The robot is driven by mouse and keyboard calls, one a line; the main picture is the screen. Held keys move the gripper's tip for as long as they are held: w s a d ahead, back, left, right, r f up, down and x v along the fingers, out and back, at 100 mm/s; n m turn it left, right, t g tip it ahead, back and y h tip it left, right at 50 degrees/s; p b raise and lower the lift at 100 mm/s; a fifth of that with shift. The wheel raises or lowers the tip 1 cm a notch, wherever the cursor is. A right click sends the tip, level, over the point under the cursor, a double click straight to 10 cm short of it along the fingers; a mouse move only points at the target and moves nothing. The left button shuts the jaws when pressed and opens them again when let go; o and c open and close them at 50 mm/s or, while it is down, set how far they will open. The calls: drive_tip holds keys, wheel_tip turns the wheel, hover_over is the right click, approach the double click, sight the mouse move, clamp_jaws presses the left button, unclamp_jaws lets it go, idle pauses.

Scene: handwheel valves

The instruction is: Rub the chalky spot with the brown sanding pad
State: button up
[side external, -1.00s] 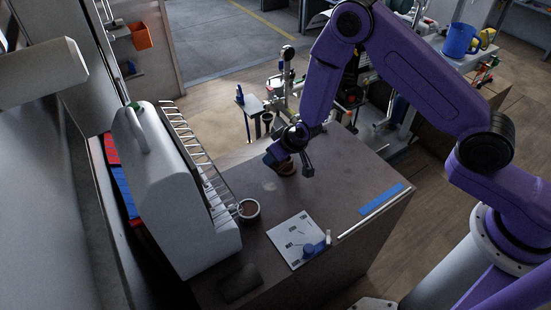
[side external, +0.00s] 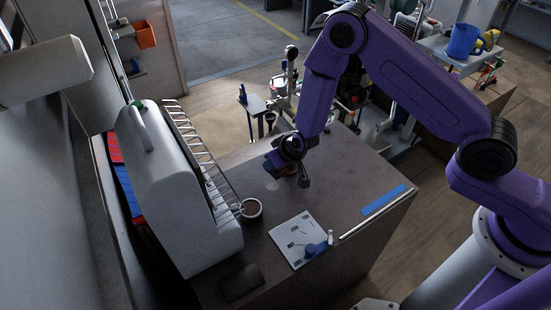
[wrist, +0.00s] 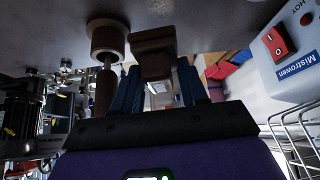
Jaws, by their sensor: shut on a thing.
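My gripper (wrist: 157,88) is shut on a brown block that looks like the sanding pad (wrist: 153,42). In the wrist view the pad sits between the fingers, its far end at or close to the grey countertop. In the side view my gripper (side external: 293,170) is low over the counter and mostly hides the pad. A faint pale patch, the chalky spot (side external: 271,185), lies on the counter just left of the gripper. I cannot tell whether the pad touches the counter.
A brown round-headed piece (wrist: 107,38) is beside the pad in the wrist view. A large white machine with a wire rack (side external: 175,190) stands left. A brown-filled cup (side external: 252,210), a white board (side external: 298,240) and a blue strip (side external: 384,200) lie on the counter.

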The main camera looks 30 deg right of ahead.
sight(284, 168)
drive_tip(key=s, duration=0.1)
drive_tip(key=s+m, duration=0.1)
drive_tip(key=s+f, duration=0.1)
drive_tip(key=shift+s+d+f+h, duration=0.1)
drive_tip(key=shift+s+d+h, duration=0.05)
drive_tip(key=shift+d+h, duration=0.25)
drive_tip(key=shift+w+d+m+h, duration=0.25)
drive_tip(key=shift+m+h, duration=0.15)
drive_tip(key=shift+m, duration=0.6)
drive_tip(key=m, duration=0.1)
drive_tip(key=w+r+m+h, duration=0.1)
drive_tip(key=shift+w+d+m+g+h, duration=0.2)
drive_tip(key=shift+d+m+g+h, duration=0.1)
drive_tip(key=shift+d+m, duration=0.1)
drive_tip(key=m+g+h, duration=0.1)
drive_tip(key=m, duration=0.2)
drive_tip(key=w+m+g+h, duration=0.1)
drive_tip(key=m+g, duration=0.1)
drive_tip(key=m, duration=0.2)
drive_tip(key=w+r+m+g+h, duration=0.1)
drive_tip(key=m, duration=0.3)
drive_tip(key=shift+w+a+g+h, duration=0.15)
drive_tip(key=shift+a+g+h, duration=0.15)
drive_tip(key=shift+h, duration=0.1)
drive_tip(key=shift+f, duration=4)
drive_tip(key=shift+a, duration=2.1)
drive_tip(key=shift+d, duration=1.9)
drive_tip(key=shift+d+r, duration=0.15)
drive_tip(key=shift+d, duration=0.05)
drive_tip(key=shift+r, duration=3.9)
